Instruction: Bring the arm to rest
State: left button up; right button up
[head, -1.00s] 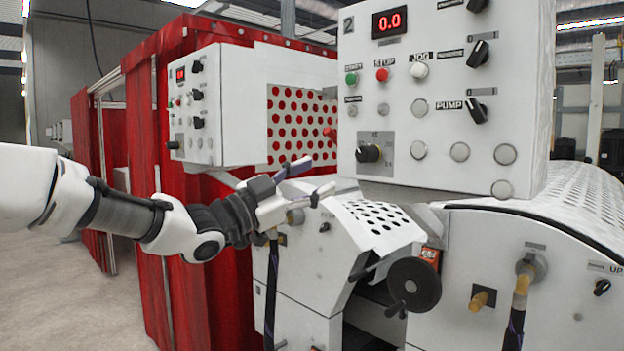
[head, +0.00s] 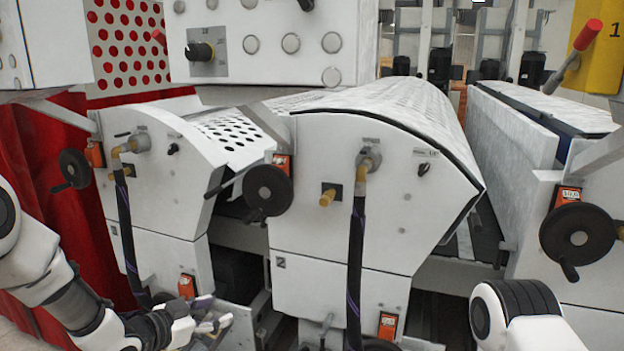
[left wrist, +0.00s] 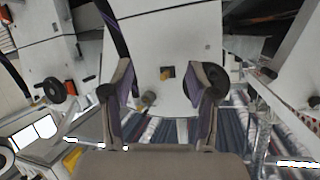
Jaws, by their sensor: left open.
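My left arm comes in at the lower left of the head view. Its gripper (head: 212,326) is low in front of the white roller coater (head: 320,200). In the left wrist view its two fingers (left wrist: 163,90) stand wide apart with nothing between them. Beyond them the machine's white front and striped rollers (left wrist: 175,132) show. My right arm shows at the bottom right of the head view as a white and dark link, and its gripper is out of the frame.
Black handwheels (head: 268,190) stick out from the machine fronts, with another handwheel (head: 578,240) at the right. A dark hose (head: 356,265) hangs from a brass fitting. A control panel (head: 270,45) overhangs above. A red curtain (head: 60,180) stands at the left.

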pick_arm(q)
jog(key=s+f+n+g+y+b, duration=0.1)
jog(key=s+f+n+g+y, duration=0.15)
jog(key=s+f, duration=0.85)
jog(key=s+f+n+g+y+b, duration=0.15)
jog(key=s+f+g, duration=0.25)
jog(key=s+f, duration=0.75)
jog(key=s+a+f+n+g+y, duration=0.1)
jog(key=s+f, duration=0.3)
jog(key=s, duration=0.4)
jog(key=s+a+f+n+g+y, duration=0.2)
jog(key=s+a+f+n+g, duration=0.1)
jog(key=s, duration=0.5)
jog(key=shift+f+n+g, duration=0.45)
jog(key=shift+f+n, duration=0.15)
jog(key=shift+f, duration=0.25)
jog(key=shift+w+a, duration=0.1)
